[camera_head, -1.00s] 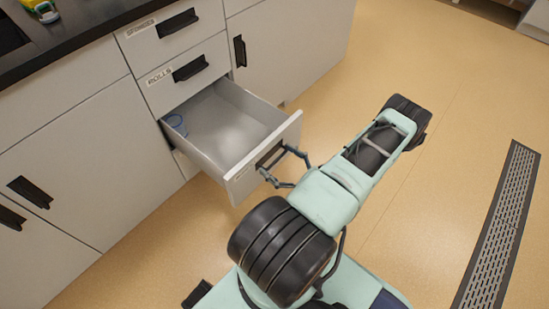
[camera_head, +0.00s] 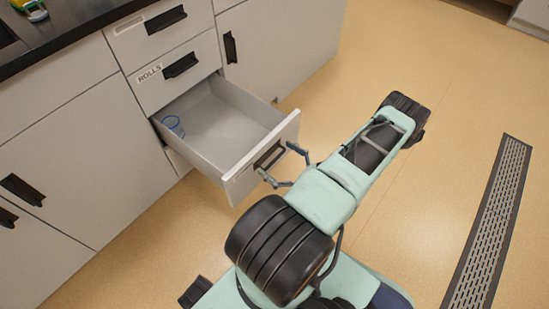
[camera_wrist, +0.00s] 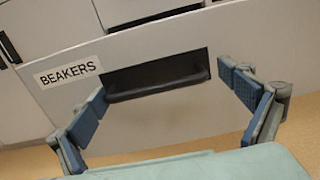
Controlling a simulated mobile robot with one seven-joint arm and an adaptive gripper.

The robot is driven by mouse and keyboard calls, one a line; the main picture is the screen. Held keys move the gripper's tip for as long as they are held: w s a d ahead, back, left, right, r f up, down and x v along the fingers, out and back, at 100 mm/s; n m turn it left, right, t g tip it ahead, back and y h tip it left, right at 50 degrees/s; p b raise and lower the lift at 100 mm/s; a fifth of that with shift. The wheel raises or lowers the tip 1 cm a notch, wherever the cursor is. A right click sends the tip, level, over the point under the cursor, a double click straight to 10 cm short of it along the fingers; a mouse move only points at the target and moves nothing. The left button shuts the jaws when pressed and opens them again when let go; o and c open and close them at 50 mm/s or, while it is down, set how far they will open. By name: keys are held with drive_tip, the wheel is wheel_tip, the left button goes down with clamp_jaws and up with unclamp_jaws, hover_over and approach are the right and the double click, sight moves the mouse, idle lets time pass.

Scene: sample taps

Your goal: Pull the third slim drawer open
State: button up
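The third slim drawer (camera_head: 240,178) stands well open, below the ROLLS drawer, in the head view. In the wrist view its front (camera_wrist: 185,125) carries a BEAKERS label (camera_wrist: 67,73) and a black recessed handle (camera_wrist: 157,78). My gripper (camera_head: 278,160) is at this front. In the wrist view the gripper's blue-padded fingers (camera_wrist: 163,80) are spread wide, one on each side of the handle. They are not closed on it. Whether they touch the handle or the front, I cannot tell. A blue-rimmed clear cup (camera_head: 173,125) is inside the drawer near its back left.
The ROLLS drawer (camera_head: 203,82) and the top drawer (camera_head: 185,35) above are shut. Cabinet doors (camera_head: 75,150) flank the stack on both sides. A dark worktop (camera_head: 60,40) runs above. The tan floor (camera_head: 440,110) is clear up to a floor grate (camera_head: 490,225).

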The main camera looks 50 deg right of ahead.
drive_tip(key=shift+a, duration=0.2)
wheel_tip(320, 180, up, 10)
idle(0.7)
idle(0.5)
